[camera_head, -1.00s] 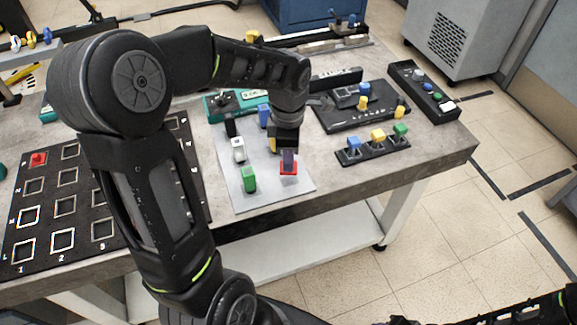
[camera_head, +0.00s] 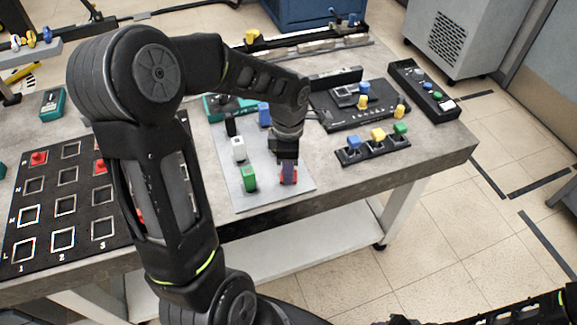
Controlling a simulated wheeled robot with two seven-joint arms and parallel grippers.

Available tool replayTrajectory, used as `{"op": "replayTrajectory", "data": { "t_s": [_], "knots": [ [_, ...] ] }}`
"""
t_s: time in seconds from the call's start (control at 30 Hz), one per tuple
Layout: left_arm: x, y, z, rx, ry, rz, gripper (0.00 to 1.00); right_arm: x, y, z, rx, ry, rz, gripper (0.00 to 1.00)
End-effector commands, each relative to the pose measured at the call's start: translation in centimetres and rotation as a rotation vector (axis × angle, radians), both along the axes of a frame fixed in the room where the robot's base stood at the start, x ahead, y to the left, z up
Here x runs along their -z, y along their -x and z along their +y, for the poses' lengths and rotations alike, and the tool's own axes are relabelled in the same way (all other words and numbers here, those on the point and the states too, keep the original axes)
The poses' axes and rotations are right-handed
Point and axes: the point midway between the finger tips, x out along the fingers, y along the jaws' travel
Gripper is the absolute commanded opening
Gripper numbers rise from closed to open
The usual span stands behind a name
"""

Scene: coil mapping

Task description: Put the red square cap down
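The red square cap (camera_head: 293,179) is at the right front part of the light grey plate (camera_head: 212,158) on the table. My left gripper (camera_head: 289,172) points down at it, with a purplish finger in front of the cap and red showing on both sides of the finger. The gripper appears shut on the cap. The cap is at or close to the plate; the exact contact is hidden. A dark part of my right arm shows at the bottom right, and its gripper is mostly cut off by the bottom edge.
Green (camera_head: 249,179), white (camera_head: 238,150) and blue (camera_head: 264,115) pieces stand on the plate. A black board (camera_head: 45,240) with white squares and several red pieces (camera_head: 38,158) lies left. A black rack (camera_head: 372,149) with blue, yellow and green caps is to the right.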

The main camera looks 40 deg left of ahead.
Motion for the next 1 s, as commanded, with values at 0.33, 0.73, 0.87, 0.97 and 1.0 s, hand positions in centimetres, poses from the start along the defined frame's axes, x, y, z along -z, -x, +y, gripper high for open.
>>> {"op": "replayTrajectory", "data": {
  "t_s": [0.33, 0.73, 0.87, 0.97, 1.0],
  "knots": [
    [-0.2, 0.0, 0.0, 0.0, 0.0, 0.0, 0.37, -0.2, 0.0, 0.0, 0.0, 0.0, 0.0, 0.36],
    [-5.6, -0.2, 0.1, -0.001, -0.002, -0.007, 0.37, 0.0, 0.0, 0.0, 0.0, 0.0, 0.0, 0.36],
    [-8.4, -0.1, 0.0, 0.0, -0.001, -0.005, 0.37, 0.1, 0.0, 0.0, 0.0, 0.0, 0.0, 0.36],
    [-10.2, -0.1, 0.0, -0.001, -0.001, -0.003, 0.37, 0.2, 0.0, 0.0, 0.0, 0.0, -0.001, 0.36],
    [-10.8, -0.1, 0.0, -0.001, -0.001, -0.004, 0.37, 0.2, 0.0, 0.0, 0.0, 0.0, -0.001, 0.36]
  ]
}}
